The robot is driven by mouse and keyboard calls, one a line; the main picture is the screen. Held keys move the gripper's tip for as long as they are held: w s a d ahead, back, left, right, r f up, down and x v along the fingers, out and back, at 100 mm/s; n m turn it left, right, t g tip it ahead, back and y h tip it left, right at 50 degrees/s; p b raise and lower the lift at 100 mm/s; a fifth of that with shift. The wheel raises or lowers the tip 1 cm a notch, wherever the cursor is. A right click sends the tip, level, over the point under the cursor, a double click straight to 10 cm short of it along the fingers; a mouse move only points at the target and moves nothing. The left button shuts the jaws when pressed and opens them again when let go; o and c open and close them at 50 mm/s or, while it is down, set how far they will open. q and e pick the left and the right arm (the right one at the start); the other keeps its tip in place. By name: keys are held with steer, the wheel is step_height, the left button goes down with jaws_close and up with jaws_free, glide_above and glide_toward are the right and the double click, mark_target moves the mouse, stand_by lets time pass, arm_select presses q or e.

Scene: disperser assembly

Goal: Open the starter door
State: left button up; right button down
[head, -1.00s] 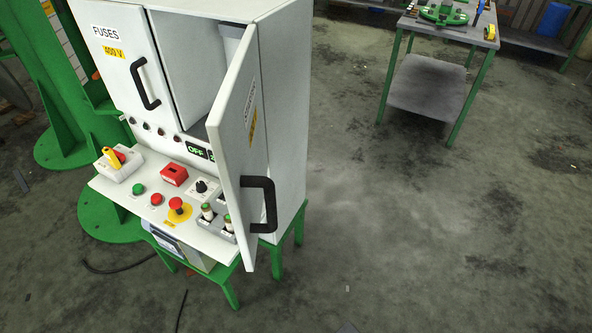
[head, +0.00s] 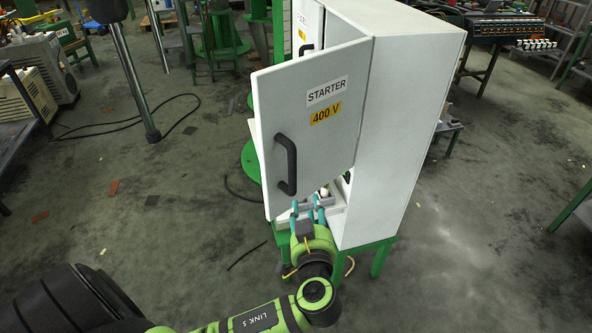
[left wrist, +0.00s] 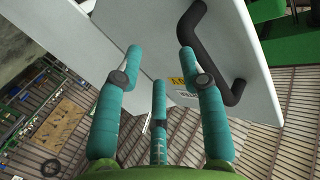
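The starter door (head: 330,75) is a white panel with "STARTER" and "400 V" labels, standing ajar from the white cabinet (head: 415,120). Its black handle (head: 285,165) is on the left side of its outer face. My left gripper (head: 308,207) has teal fingers and is just below the door's lower edge. In the left wrist view the left gripper (left wrist: 160,60) is open and empty, with the door (left wrist: 238,50) ahead. The handle (left wrist: 207,58) lies beside the right-hand finger, not between the fingers; I cannot tell whether they touch. My right gripper is not in view.
The cabinet stands on a green frame (head: 378,262). A metal post (head: 133,75) rises at the upper left, and a workbench with equipment (head: 505,28) stands at the upper right. Floor is open on both sides of the cabinet. A dark cable (head: 245,257) lies near the frame.

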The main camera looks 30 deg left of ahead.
mark_target(295, 173)
arm_select(q)
steer(key=r+n, duration=0.1)
steer(key=r, duration=0.1)
steer(key=s+a+r+n+y, duration=0.1)
steer(key=r, duration=0.1)
steer(key=r+n, duration=0.1)
steer(key=r, duration=0.1)
steer(key=shift+s+a+r+y, duration=0.3)
steer(key=shift+r+y, duration=0.05)
steer(key=shift+y, duration=0.05)
steer(key=p+x, duration=0.1)
steer(key=x, duration=0.1)
steer(key=p+x, duration=0.2)
steer(key=x, duration=0.1)
steer(key=shift+w+a+r, duration=0.15)
steer(key=shift+w+r, duration=0.05)
steer(key=shift+w, duration=0.1)
steer(key=shift+w+a+f, duration=0.1)
steer(key=shift+w+a, duration=0.1)
steer(key=shift+w, duration=0.05)
steer(key=shift+w+a, duration=0.1)
steer(key=shift+f, duration=0.1)
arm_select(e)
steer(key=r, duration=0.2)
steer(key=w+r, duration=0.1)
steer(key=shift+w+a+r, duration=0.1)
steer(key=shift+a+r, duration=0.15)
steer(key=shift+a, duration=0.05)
